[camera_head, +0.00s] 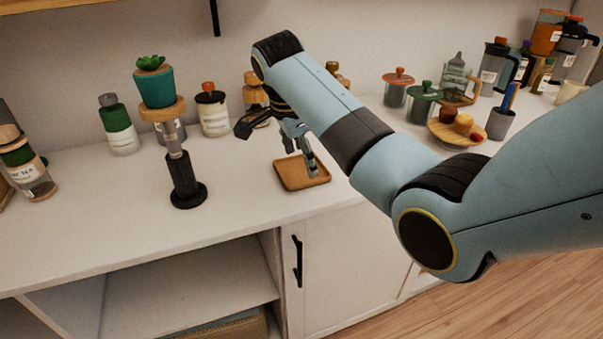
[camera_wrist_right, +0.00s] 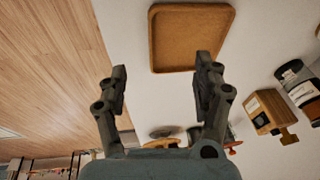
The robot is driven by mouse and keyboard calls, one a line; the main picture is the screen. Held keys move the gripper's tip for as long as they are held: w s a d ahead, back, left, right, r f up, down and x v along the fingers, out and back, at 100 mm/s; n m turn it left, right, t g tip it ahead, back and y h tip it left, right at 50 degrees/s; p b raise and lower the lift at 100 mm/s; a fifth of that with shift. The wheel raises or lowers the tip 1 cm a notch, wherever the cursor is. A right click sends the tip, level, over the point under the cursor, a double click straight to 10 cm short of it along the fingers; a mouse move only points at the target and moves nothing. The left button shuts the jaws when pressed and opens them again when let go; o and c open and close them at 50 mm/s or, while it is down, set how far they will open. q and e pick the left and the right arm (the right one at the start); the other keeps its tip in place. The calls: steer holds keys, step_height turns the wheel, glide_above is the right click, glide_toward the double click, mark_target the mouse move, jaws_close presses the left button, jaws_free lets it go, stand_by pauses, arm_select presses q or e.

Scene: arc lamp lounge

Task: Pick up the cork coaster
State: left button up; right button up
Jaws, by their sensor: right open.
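The cork coaster (camera_head: 289,179) is a square, brown piece with a raised rim. It lies flat on the white cabinet top near the front edge. In the right wrist view the coaster (camera_wrist_right: 190,38) shows at the top, beyond the fingertips and mostly toward the right finger. My right gripper (camera_head: 303,163) is above the coaster and covers part of it in the head view. In the wrist view the right gripper (camera_wrist_right: 161,72) has its fingers wide apart with nothing between them. Whether a fingertip touches the coaster is unclear. My left gripper is out of view.
Left of the coaster stands a black stand (camera_head: 187,185) with a potted plant (camera_head: 157,88) on top. Bottles (camera_head: 119,127) and jars (camera_head: 213,112) line the back. A round wooden tray (camera_head: 440,133) and jugs are at right.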

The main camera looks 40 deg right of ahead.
mark_target(309, 180)
steer(key=x, duration=0.6)
steer(key=shift+w+d+f+b, duration=0.15)
steer(key=shift+w+f+b, duration=0.1)
steer(key=shift+b, duration=0.1)
steer(key=shift+s, duration=0.1)
steer(key=c, duration=1.3)
jaws_close()
